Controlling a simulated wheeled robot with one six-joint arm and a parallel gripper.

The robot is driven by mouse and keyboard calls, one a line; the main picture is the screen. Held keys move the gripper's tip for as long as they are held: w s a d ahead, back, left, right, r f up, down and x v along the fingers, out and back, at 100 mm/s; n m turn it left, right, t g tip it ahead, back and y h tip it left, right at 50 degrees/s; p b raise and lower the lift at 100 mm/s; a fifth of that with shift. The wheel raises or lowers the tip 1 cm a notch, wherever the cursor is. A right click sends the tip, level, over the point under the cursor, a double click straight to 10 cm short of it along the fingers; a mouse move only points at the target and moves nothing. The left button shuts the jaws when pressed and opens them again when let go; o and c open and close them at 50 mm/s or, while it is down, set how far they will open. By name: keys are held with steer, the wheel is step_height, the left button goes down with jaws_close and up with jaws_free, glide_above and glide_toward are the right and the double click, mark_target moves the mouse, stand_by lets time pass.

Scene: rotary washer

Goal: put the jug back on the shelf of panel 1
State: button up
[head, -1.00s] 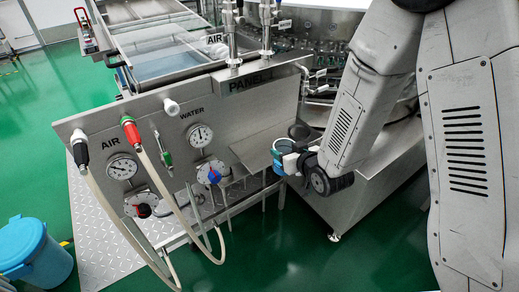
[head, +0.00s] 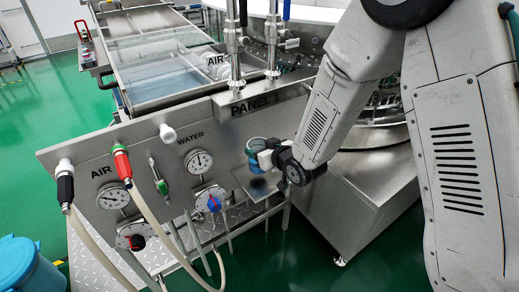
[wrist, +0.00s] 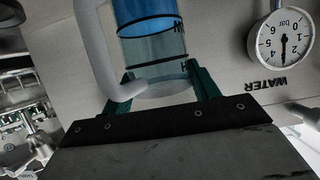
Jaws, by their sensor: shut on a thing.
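The jug (head: 256,145), clear blue with a pale handle, is in my gripper (head: 263,158) in front of panel 1 (head: 130,150). In the wrist view the jug (wrist: 150,45) sits between the two green fingers of my gripper (wrist: 162,76), with its handle on the left. The metal shelf (head: 243,186) sticks out from the panel's lower right. The jug is over the shelf, apart from it, and a dark shadow lies on the shelf.
A water gauge (head: 198,161) and a blue-knobbed valve (head: 213,203) are left of the shelf. Hoses hang from the panel's left part. The steel washer body (head: 355,205) is close on the right. A blue bucket (head: 28,268) stands on the green floor.

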steer(key=shift+w, duration=0.2)
steer(key=f, duration=0.1)
steer(key=w+f, duration=0.1)
steer(key=f, duration=0.1)
steer(key=shift+a+f, duration=0.1)
steer(key=shift+f, duration=0.2)
steer(key=shift+f, duration=0.1)
steer(key=o, duration=1.2)
steer(key=shift+c, duration=0.2)
